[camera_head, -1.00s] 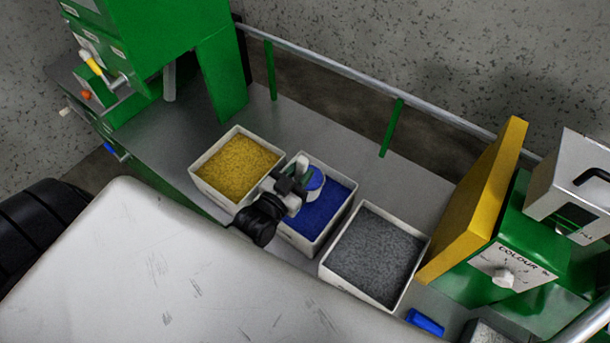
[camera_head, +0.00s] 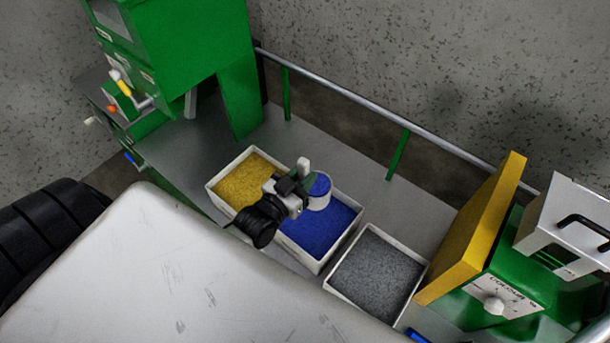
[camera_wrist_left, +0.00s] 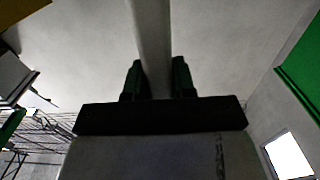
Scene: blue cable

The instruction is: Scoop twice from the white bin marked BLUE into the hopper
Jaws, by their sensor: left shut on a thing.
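The bin of blue granules (camera_head: 318,262) stands in the middle of a row of three white bins; no marking on it is readable. My left gripper (camera_head: 297,184) is shut on the pale handle of a white scoop (camera_head: 320,200). The scoop is a round cup, roughly upright, with blue granules at its top. It appears held above the back left part of the blue bin. In the left wrist view the two fingers (camera_wrist_left: 158,80) close on the pale handle (camera_wrist_left: 150,40). My right gripper is not in view. I cannot tell which part is the hopper.
A bin of yellow granules (camera_head: 212,188) is to the left, a grey one (camera_head: 335,285) to the right. A green machine (camera_head: 195,35) stands at the back left. A yellow panel (camera_head: 475,235) and a green COLOUR unit (camera_head: 510,285) stand right. A rail (camera_head: 350,98) runs behind.

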